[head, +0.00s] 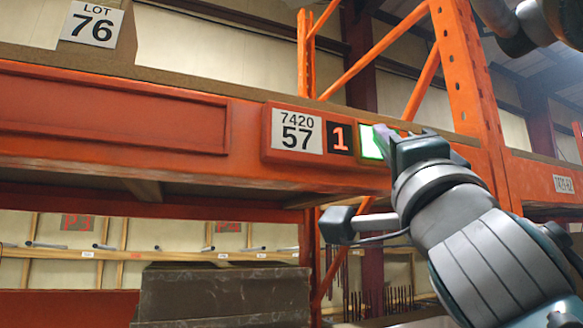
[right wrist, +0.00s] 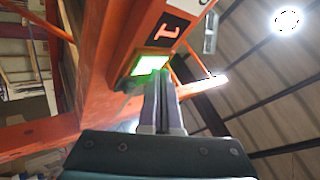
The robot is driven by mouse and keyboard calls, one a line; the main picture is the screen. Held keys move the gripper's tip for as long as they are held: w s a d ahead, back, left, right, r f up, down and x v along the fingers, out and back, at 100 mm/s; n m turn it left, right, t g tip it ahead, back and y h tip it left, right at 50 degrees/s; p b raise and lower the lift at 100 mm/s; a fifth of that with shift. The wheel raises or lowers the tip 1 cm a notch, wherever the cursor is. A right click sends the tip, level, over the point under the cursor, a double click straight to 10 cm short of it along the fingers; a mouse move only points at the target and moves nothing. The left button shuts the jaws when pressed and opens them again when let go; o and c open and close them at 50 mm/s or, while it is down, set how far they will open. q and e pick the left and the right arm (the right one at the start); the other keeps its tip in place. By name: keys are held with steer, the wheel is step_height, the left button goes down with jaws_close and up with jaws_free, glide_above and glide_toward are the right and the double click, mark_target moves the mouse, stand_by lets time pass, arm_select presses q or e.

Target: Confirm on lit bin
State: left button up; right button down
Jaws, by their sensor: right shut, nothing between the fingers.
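The lit bin's confirm button (head: 369,146) glows green-white at the right end of a pick module on the orange shelf beam. The module carries a label (head: 296,131) reading 7420 57 and a dark display (head: 340,139) with a red 1. My right gripper (head: 384,135) is shut and empty, its fingertips in front of the button and covering part of it. In the right wrist view the closed fingers (right wrist: 160,85) point at the green button (right wrist: 149,65); I cannot tell whether they touch it. My left gripper is not in view.
The orange beam (head: 120,110) runs across, with an upright post (head: 468,80) right of the module. A dark box (head: 225,290) stands below the beam. A LOT 76 label (head: 92,24) hangs at the upper left. Another label (head: 563,184) is on the beam at right.

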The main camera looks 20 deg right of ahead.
steer(key=shift+w+h, duration=0.3)
steer(key=shift+w, duration=0.1)
stand_by(0.4)
steer(key=shift+s, duration=0.85)
steer(key=shift+s, duration=0.1)
steer(key=s, duration=0.3)
steer(key=s+p, duration=0.1)
steer(key=shift+s+d, duration=0.25)
steer(key=shift+s, duration=0.15)
